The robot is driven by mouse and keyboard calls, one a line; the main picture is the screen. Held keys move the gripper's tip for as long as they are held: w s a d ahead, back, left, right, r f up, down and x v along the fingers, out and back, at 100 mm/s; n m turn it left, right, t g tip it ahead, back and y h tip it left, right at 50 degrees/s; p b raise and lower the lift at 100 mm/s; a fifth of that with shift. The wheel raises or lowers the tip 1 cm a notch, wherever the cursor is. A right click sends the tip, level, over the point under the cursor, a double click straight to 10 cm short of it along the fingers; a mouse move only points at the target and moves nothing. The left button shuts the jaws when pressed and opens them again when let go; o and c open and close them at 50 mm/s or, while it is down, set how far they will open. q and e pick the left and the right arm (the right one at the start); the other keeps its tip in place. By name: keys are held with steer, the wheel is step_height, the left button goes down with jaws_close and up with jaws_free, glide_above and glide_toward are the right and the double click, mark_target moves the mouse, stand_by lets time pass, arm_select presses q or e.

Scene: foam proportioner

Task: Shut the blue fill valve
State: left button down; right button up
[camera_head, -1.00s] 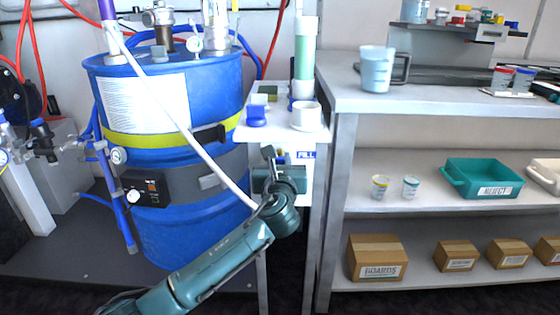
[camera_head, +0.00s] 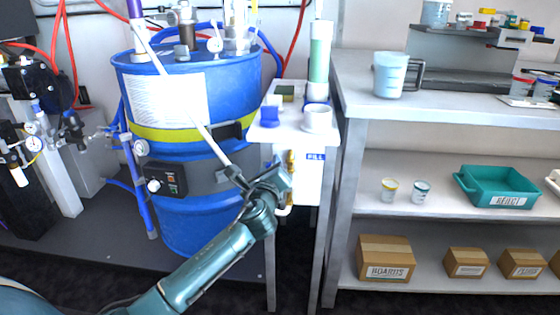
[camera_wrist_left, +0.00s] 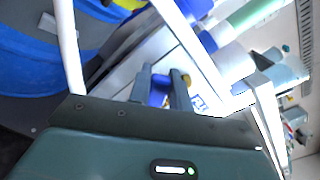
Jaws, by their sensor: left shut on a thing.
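The blue fill valve's handle (camera_wrist_left: 158,97) shows as a small blue piece between the two dark fingers of my left gripper (camera_wrist_left: 162,92) in the left wrist view. The fingers are shut on it. In the head view my left gripper (camera_head: 277,180) is in front of the white stand, just left of and below the FILL label (camera_head: 315,156), and hides the handle. A brass-coloured pipe (camera_head: 291,162) shows beside the gripper. How far the valve is turned cannot be told. My right gripper is not in view.
A blue drum (camera_head: 190,225) with a yellow band stands left of the gripper. A long white tube (camera_head: 185,105) slants down close to my arm. A white cup (camera_head: 317,118) stands on the stand's top. A grey shelf unit (camera_head: 345,185) is close on the right.

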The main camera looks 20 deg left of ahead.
arm_select(q)
steer(key=a+f+n+b, duration=0.3)
steer(key=f+n, duration=0.3)
steer(key=n, duration=0.4)
steer(key=shift+s+f+n+b, duration=0.2)
steer(key=shift+s+n+b, duration=0.1)
steer(key=shift+s+b, duration=0.15)
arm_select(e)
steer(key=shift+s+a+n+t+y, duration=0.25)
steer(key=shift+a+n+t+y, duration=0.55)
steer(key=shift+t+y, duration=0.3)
arm_select(q)
steer(key=c, duration=1.3)
jaws_free()
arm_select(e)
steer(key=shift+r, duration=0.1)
arm_select(q)
steer(key=p+v, duration=0.2)
steer(key=v, duration=1.1)
steer(key=shift+r, duration=0.1)
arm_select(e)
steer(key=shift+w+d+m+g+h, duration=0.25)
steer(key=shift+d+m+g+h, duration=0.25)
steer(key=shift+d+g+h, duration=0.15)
